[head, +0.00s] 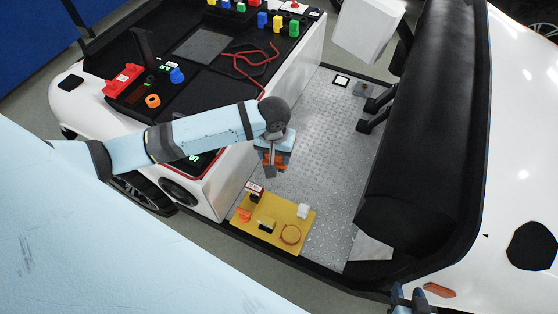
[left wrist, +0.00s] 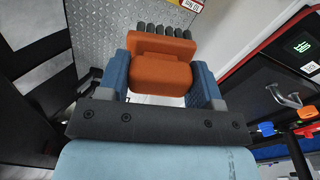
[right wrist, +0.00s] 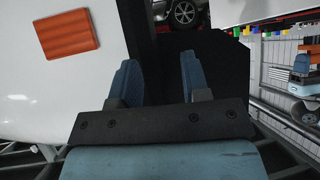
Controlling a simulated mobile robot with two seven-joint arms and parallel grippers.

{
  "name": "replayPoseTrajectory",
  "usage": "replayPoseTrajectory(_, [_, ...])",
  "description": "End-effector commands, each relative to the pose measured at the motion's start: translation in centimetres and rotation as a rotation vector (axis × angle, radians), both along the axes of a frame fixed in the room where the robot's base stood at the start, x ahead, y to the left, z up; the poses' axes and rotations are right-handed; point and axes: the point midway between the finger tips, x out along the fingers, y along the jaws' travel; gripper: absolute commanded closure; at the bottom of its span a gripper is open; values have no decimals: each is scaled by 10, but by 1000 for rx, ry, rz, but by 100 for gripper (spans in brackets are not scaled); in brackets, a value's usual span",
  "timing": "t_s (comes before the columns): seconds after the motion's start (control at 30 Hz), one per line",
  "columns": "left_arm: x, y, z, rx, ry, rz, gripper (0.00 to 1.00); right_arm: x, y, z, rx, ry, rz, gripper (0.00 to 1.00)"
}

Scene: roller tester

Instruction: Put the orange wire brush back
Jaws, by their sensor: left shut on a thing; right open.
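The orange wire brush (left wrist: 160,70) has a blocky orange body and a row of dark bristle tufts along its far edge. My left gripper (left wrist: 162,84) is shut on it, with one blue finger on each side. In the head view the brush (head: 270,160) is partly hidden by the gripper (head: 272,168), above the grey metal floor of the cart.
The mat carries a small orange piece (head: 243,215), a black-and-yellow block (head: 267,226), a white piece (head: 303,211), a ring (head: 290,234) and a small sign (head: 254,190). A black seat (head: 425,120) bounds the floor on the right. A dark console with red cable (head: 255,60) stands left.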

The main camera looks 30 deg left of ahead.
Motion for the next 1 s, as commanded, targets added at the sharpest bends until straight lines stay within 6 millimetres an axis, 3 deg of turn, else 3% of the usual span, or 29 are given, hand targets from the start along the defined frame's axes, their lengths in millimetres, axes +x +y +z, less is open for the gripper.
replayPoseTrajectory(0.03, [5,0,-33,-4,-1,45,63,2,2,-26,3,-6,4,57])
replayPoseTrajectory(0.5, [36,13,-174,-13,14,465,63,8,15,-119,25,-14,28,57])
replayPoseTrajectory(0.63, [39,17,-197,-11,23,540,63,9,16,-130,26,-17,32,57])
replayPoseTrajectory(0.87, [40,20,-217,-9,31,594,63,10,17,-136,28,-24,33,57])
replayPoseTrajectory(1.0, [40,21,-247,-6,32,595,63,12,17,-138,26,-35,34,57])
